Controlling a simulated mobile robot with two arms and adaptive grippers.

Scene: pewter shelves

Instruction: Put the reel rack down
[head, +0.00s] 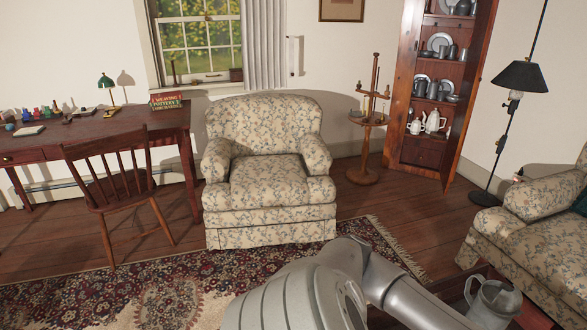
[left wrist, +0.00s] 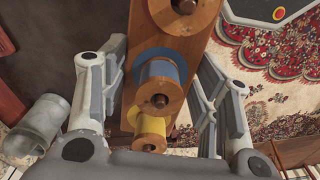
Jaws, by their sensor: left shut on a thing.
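The reel rack (left wrist: 192,45) is a brown wooden piece with a row of wooden reels, seen in the left wrist view. One reel is wound in blue (left wrist: 160,70) and another in yellow (left wrist: 152,126); a further one is cut by the top edge. My left gripper (left wrist: 146,58) has a finger on each side of the rack and is shut on it. The rack's underside is hidden, so I cannot tell whether it touches anything. The head view shows a grey arm of mine but no gripper. My right gripper is not in view.
A pewter pitcher (head: 490,304) stands on a dark wooden table at the lower right. A floral armchair (head: 268,185) and a patterned rug (head: 140,290) lie ahead. A desk (head: 95,140) with small items is at left. A floral sofa (head: 540,225) is at right.

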